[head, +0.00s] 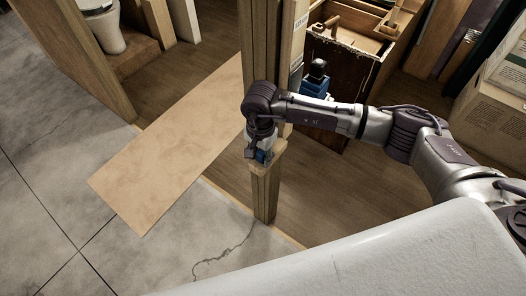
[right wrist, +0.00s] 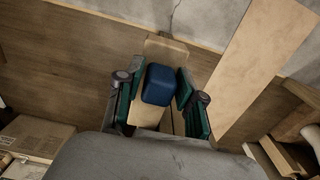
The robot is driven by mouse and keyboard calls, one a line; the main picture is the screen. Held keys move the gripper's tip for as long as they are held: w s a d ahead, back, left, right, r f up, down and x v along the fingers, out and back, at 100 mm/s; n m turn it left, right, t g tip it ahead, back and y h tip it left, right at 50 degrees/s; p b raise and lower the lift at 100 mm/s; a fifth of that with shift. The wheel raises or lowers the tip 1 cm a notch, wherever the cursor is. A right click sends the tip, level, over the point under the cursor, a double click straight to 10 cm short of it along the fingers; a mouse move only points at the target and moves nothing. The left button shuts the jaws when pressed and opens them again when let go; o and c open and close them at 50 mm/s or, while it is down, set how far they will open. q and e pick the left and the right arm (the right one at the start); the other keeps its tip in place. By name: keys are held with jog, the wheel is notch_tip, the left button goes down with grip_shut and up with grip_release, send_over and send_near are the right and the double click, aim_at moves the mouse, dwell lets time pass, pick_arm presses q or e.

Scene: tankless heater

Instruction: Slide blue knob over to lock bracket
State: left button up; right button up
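The blue knob (right wrist: 158,85) is a rounded block in the right wrist view, on top of a pale wooden post (right wrist: 146,115). My right gripper (right wrist: 158,94) is open, with one green-lined finger to each side of the knob. A gap shows on the knob's left; on its right the finger is close, and I cannot tell if it touches. In the head view my right gripper (head: 261,150) points down over the post (head: 265,190), and the wrist hides most of the knob. I cannot make out a bracket. My left gripper is not in view.
Tall wooden studs (head: 262,45) stand right behind the wrist. A blue and black object (head: 315,80) and an open wooden cabinet (head: 345,60) are behind the forearm. A tan board (head: 170,140) lies on the floor at left. A toilet (head: 102,28) stands far left.

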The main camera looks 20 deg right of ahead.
aim_at(261, 153)
jog(key=shift+o, duration=1.1)
jog(key=shift+r, duration=0.15)
notch_tip(261, 153, up, 12)
